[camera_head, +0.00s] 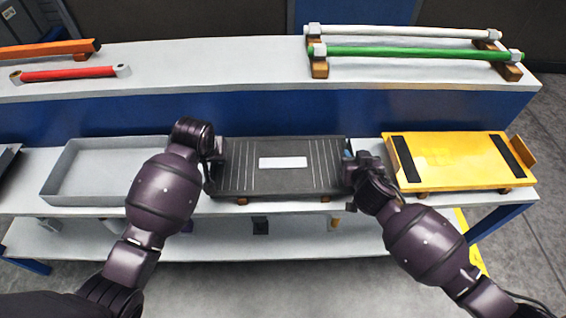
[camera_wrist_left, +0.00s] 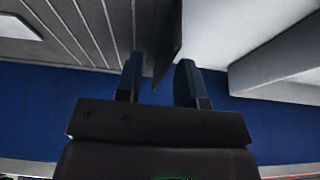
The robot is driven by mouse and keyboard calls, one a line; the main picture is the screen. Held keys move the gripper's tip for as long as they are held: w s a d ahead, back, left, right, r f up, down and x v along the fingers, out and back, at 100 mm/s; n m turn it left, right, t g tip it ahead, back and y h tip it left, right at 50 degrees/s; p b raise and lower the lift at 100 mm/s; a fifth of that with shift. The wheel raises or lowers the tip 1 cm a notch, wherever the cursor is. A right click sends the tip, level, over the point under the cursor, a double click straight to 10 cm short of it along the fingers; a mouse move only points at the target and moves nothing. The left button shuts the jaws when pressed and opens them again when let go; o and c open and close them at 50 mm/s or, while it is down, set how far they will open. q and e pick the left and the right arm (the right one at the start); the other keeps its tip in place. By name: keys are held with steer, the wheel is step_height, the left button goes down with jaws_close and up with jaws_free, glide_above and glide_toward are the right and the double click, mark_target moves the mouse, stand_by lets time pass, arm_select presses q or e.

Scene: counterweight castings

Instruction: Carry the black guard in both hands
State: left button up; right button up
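The black guard (camera_head: 290,180), a flat ribbed dark panel with a pale label, lies level on small wooden blocks in the middle of the lower white bench in the head view. My left gripper (camera_head: 213,165) is at its left end. In the left wrist view, the left gripper's fingers (camera_wrist_left: 161,62) stand apart on either side of a dark upright edge (camera_wrist_left: 168,45), with a gap showing beside the right finger. My right gripper (camera_head: 350,165) is at the guard's right end. Its fingers are mostly hidden, so I cannot tell whether they grip.
A grey tray (camera_head: 85,197) stands left of the guard, and a yellow panel (camera_head: 447,165) with black strips stands right. The raised rear shelf (camera_head: 215,65) carries a red bar (camera_head: 68,73), an orange bar (camera_head: 45,50), a green bar (camera_head: 410,53) and a white bar (camera_head: 400,31).

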arm_select(q)
steer(key=shift+w+f, duration=0.1)
steer(key=shift+f, duration=0.1)
arm_select(e)
steer(key=shift+w+f, duration=0.1)
steer(key=shift+w, duration=0.15)
arm_select(q)
jaws_close()
arm_select(e)
jaws_close()
stand_by(1.0)
